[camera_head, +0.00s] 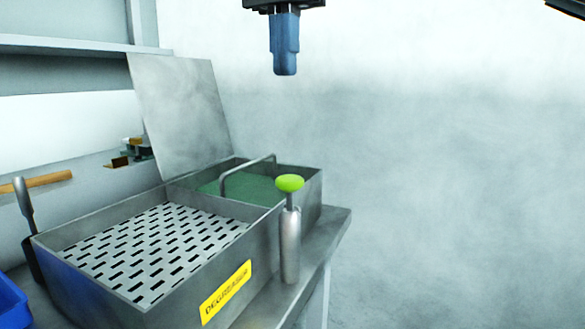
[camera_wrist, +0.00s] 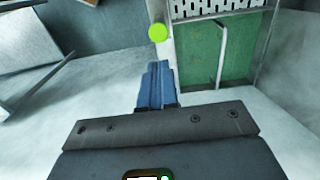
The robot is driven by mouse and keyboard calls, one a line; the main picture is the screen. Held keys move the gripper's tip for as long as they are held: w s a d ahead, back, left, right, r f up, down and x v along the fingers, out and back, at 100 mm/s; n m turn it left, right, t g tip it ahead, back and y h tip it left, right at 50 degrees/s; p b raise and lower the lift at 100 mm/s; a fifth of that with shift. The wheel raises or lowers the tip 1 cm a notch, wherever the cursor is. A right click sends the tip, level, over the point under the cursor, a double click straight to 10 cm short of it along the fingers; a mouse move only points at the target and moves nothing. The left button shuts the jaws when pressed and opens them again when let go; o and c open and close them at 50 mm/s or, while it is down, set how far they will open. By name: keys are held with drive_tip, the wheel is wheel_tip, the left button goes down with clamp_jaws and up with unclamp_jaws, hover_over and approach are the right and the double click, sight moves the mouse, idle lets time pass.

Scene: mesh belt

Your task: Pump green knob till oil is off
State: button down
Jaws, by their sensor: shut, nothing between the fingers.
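The green knob (camera_head: 290,183) tops a slim grey metal pump cylinder (camera_head: 290,245) at the right front side of the degreaser tank. It also shows in the wrist view (camera_wrist: 158,33), just beyond my fingertips. My gripper (camera_head: 285,72) has blue fingers, shut and empty, pointing down. It hangs well above the knob in the head view, apart from it. In the wrist view the fingers (camera_wrist: 155,68) show below the knob. I cannot make out any oil.
The degreaser tank (camera_head: 188,290) has a slotted tray (camera_head: 150,245), a green-floored section, a raised lid (camera_head: 180,110) and a bent metal handle (camera_head: 222,182). A blue bin (camera_head: 10,305) and a wooden-handled tool (camera_head: 40,181) are at left. The space right of the tank is clear.

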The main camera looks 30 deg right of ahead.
sight(287, 178)
drive_tip(key=shift+f, duration=0.1)
wheel_tip(287, 178, down, 14)
drive_tip(key=shift+r+b, duration=0.1)
drive_tip(key=shift+b, duration=0.85)
drive_tip(key=shift+s+d+f+b, duration=0.1)
drive_tip(key=shift+f+b, duration=0.35)
drive_tip(key=shift+f, duration=1.1)
drive_tip(key=shift+r, duration=0.1)
